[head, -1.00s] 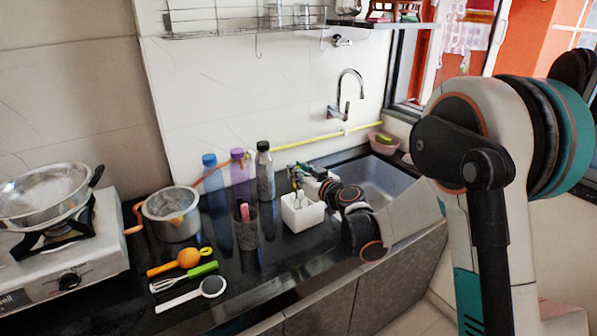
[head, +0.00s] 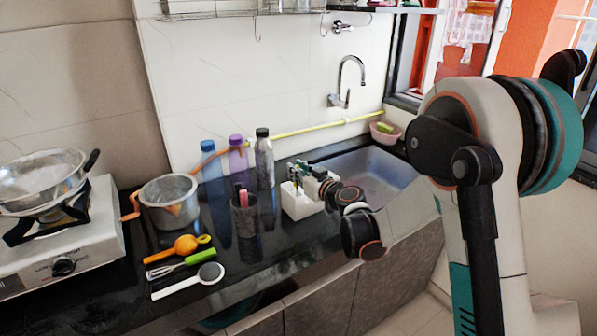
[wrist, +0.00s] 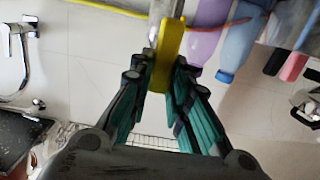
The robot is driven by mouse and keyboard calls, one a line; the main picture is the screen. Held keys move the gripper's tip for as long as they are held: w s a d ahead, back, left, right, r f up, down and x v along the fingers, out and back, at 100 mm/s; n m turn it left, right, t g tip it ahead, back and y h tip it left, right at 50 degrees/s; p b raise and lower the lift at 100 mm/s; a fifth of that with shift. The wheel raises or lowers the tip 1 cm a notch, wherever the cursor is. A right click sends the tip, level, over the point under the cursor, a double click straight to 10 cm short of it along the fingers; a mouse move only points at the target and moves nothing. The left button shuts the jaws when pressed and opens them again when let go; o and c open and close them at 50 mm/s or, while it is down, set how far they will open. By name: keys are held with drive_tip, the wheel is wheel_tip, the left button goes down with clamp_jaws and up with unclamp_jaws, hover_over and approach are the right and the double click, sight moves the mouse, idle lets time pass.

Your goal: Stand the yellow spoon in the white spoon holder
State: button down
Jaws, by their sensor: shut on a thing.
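The white spoon holder (head: 297,205) is a square open box on the dark counter, left of the sink. My gripper (head: 308,176) is at the holder's right and upper side in the head view and overlaps it. In the wrist view my gripper (wrist: 160,80) is shut on the yellow spoon (wrist: 169,50), with the yellow handle between the fingers. A grey part extends from the handle to the top edge of the wrist view. The spoon is too small to make out in the head view, and I cannot tell whether it touches the holder.
A dark cup (head: 244,216) with a pink-handled item stands left of the holder, before several bottles (head: 264,160). Utensils (head: 188,282) lie at the front left, near a pot (head: 170,205) and a stove (head: 60,240). The sink (head: 375,178) is at right.

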drive_tip(key=c, duration=1.4)
unclamp_jaws()
drive_tip(key=v, duration=1.2)
drive_tip(key=shift+s+r, duration=0.1)
